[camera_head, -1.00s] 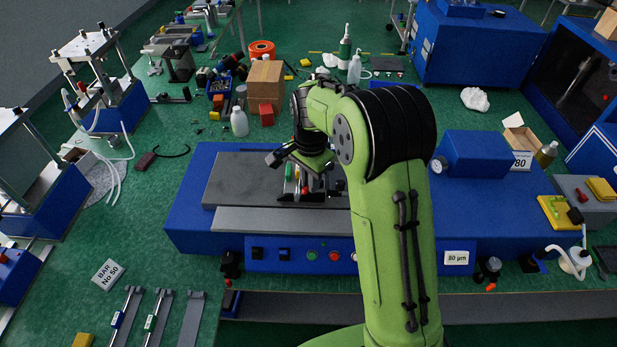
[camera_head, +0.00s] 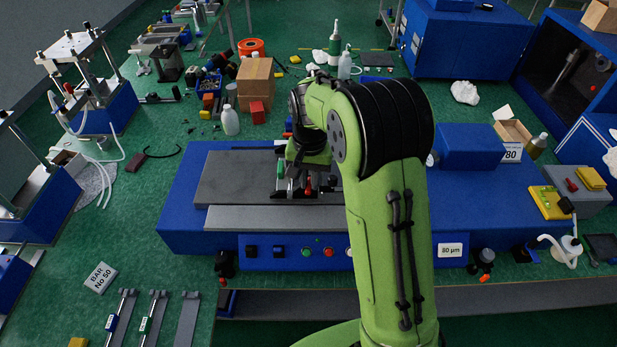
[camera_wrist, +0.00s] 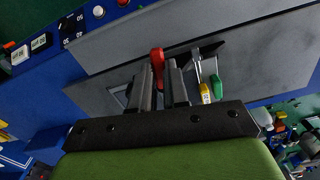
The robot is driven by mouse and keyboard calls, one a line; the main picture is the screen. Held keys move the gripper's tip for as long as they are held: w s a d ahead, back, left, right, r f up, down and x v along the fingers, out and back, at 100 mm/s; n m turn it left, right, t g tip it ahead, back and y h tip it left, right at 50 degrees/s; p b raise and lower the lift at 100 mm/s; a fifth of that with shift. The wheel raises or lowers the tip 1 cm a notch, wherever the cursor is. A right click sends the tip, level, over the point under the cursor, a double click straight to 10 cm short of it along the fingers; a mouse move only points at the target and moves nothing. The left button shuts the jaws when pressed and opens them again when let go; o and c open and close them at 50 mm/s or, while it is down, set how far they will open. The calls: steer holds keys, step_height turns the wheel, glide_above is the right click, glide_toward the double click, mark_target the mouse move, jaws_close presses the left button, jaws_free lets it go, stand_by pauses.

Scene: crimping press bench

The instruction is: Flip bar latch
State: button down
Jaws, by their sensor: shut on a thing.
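The blue press (camera_head: 190,225) has a grey plate (camera_head: 235,180) on top with a small dark clamp assembly on it. A red-tipped latch lever (camera_head: 308,184) stands at that assembly, beside a green handle (camera_head: 281,168). In the wrist view, the red lever (camera_wrist: 157,58) shows at the tips of my gripper (camera_wrist: 163,72), with the jaws closed around it; exact contact is partly hidden. The green handle (camera_wrist: 216,86) and a yellow-tagged piece (camera_wrist: 205,93) lie just right of the jaws. In the head view, my arm hides most of my gripper.
The press front carries several buttons (camera_head: 306,252). A blue housing (camera_head: 478,152) sits on its right. A white bottle (camera_head: 230,120) and cardboard box (camera_head: 255,80) stand behind. Several metal bars (camera_head: 187,318) lie at front left. The left part of the grey plate is clear.

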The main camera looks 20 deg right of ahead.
stand_by(0.4)
steer(key=c, duration=1.1)
jaws_free()
step_height(320, 180, up, 16)
steer(key=shift+f+p, duration=0.15)
steer(key=shift+p, duration=0.75)
